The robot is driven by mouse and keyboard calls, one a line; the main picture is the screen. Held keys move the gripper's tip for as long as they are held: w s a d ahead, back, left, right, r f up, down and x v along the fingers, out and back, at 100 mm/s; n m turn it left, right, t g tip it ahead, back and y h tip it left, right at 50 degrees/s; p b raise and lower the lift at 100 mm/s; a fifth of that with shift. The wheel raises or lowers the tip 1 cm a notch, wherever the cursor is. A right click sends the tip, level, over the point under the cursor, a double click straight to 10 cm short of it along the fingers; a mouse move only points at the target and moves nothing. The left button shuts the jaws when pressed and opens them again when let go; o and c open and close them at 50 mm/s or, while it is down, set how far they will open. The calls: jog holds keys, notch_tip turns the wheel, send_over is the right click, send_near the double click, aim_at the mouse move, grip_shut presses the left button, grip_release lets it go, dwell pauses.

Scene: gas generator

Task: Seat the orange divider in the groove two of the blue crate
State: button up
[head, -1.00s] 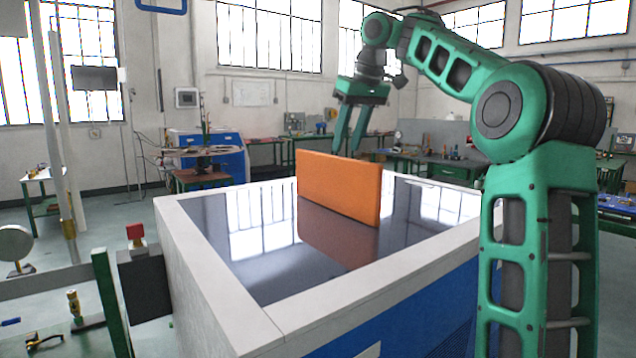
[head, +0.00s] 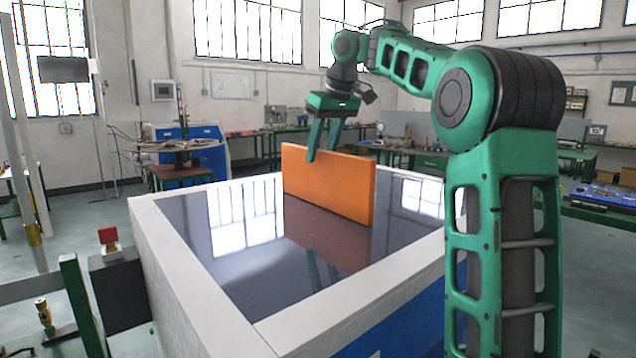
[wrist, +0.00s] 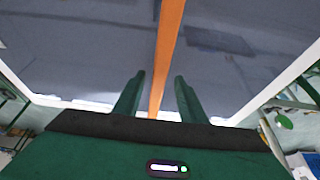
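The orange divider (head: 335,188) stands upright, long side level, on the dark glossy top in the head view. In the wrist view its narrow edge (wrist: 166,58) runs between my two fingers. My gripper (head: 322,154) is open and straddles the divider's upper edge. One finger overlaps the near face; the other passes behind the divider, its tip hidden. The wrist view shows a gap on each side of the divider between my fingers (wrist: 155,95). I cannot make out a blue crate with grooves in either view.
The dark top (head: 225,262) sits inside a raised pale rim (head: 205,300) of a large housing with a blue side panel (head: 400,318). The top around the divider is clear. A red button (head: 107,235) stands at the left. Workbenches and a blue cabinet (head: 212,158) are behind.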

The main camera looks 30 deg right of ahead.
aim_at(317, 166)
jog(key=shift+x, duration=2.65)
jog(key=shift+d, duration=0.1)
grip_shut()
